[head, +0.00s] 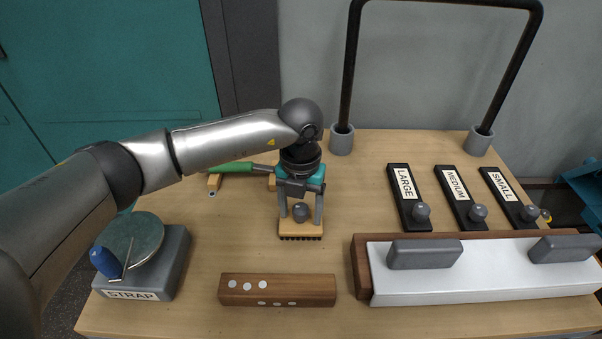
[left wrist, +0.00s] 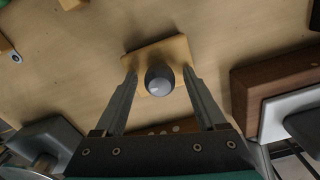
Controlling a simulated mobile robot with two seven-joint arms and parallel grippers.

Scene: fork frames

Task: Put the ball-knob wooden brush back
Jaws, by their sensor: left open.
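The wooden brush has a light wood block (head: 300,228), dark bristles underneath and a grey ball knob (head: 300,211). It stands bristles down on the table in the middle of the head view. My left gripper (head: 301,218) is above it, pointing down, with its fingers open on either side of the knob. In the left wrist view the knob (left wrist: 160,80) lies between the two fingertips (left wrist: 160,72), with a gap on each side, over the block (left wrist: 157,52). My right gripper is not in view.
A dark wooden block with pale dots (head: 277,290) lies in front of the brush. A STRAP box (head: 176,262) is at left, a green-handled tool (head: 234,167) behind. LARGE (head: 399,196), MEDIUM (head: 462,214) and SMALL (head: 508,198) pieces and a white-topped tray (head: 490,273) are at right.

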